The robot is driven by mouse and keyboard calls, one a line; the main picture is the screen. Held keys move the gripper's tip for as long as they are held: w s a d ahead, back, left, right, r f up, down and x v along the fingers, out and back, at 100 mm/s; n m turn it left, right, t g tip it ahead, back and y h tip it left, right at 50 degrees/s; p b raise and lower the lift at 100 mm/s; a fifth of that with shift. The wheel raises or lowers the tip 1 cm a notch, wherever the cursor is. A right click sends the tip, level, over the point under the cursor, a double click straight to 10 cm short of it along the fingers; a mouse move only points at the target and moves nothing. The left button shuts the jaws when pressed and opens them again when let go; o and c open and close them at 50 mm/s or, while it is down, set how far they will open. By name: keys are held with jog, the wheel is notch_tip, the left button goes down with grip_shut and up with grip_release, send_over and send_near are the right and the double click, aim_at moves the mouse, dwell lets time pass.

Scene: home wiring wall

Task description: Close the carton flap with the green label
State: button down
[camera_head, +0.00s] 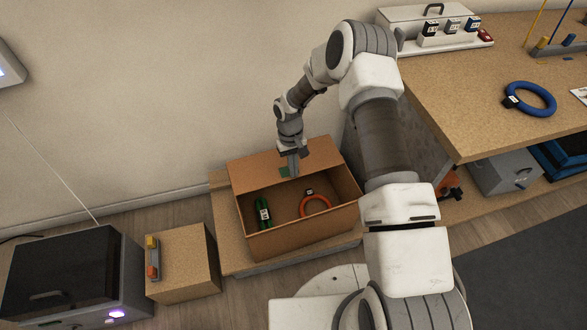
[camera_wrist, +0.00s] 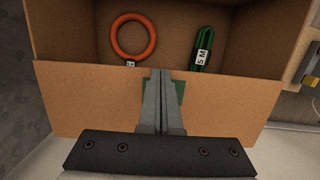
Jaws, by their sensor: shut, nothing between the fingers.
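The open cardboard carton (camera_head: 282,240) stands on a low wooden platform. Its flap (camera_head: 250,170) rises along the back edge, on the wall side, and leans open. The green label (camera_head: 284,172) is on the flap, partly covered by my gripper (camera_head: 293,172). In the wrist view the flap (camera_wrist: 90,98) spans the picture, and the green label (camera_wrist: 179,92) shows beside my fingers (camera_wrist: 161,75). My gripper is shut and empty, pointing down at the flap by the label. I cannot tell whether it touches the flap.
Inside the carton lie an orange ring (camera_head: 315,204) and a green cable bundle (camera_head: 264,213). A wooden block (camera_head: 183,265) and a dark cabinet (camera_head: 62,280) stand left. The workbench (camera_head: 475,90) stands right, with a blue ring (camera_head: 531,99) on it. The wall is close behind the carton.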

notch_tip(320, 180, up, 15)
jog(key=p, duration=0.5)
jog(key=shift+p, duration=0.4)
